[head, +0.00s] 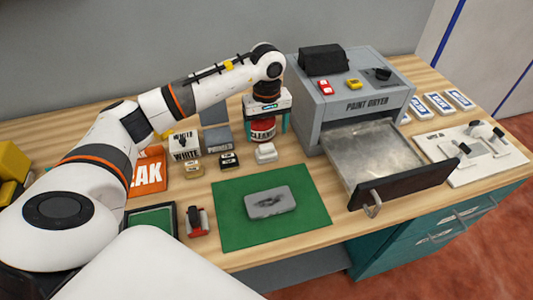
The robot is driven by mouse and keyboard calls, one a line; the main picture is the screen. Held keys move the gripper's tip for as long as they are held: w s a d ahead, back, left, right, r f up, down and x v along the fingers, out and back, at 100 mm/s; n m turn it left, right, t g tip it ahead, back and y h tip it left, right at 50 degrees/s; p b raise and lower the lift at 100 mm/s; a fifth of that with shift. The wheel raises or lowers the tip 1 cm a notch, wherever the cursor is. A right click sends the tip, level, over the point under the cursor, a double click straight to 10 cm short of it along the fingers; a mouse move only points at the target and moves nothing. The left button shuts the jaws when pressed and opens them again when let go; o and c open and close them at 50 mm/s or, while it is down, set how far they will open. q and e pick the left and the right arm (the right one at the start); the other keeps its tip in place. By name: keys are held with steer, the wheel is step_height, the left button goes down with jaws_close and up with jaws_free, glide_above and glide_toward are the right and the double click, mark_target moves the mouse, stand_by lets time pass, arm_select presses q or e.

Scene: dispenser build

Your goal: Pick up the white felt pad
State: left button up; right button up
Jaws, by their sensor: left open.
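A small white block that looks like the white felt pad (266,152) lies on the wooden bench, just behind the green mat. My left gripper (266,132) points down above and a little behind it in the head view, with its teal fingers apart. A red-and-white can (262,130) marked with "CLEAR" lettering shows between the fingers. I cannot tell whether the fingers are around the can or in front of it. The pad is in plain sight and nothing holds it. My right gripper is out of view.
A black block (229,160) and a tan block (193,168) sit left of the pad. White (184,142) and grey (217,141) containers stand behind. The green mat (300,222) carries a grey plate (271,202). The paint dryer (345,110) has its drawer (372,168) open at right.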

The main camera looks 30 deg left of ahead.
mark_target(266, 145)
arm_select(q)
step_height(266, 145, down, 3)
steer(key=shift+f, duration=0.15)
steer(key=shift+f+p, duration=0.95)
steer(key=shift+f, duration=1.75)
steer(key=c, duration=1.1)
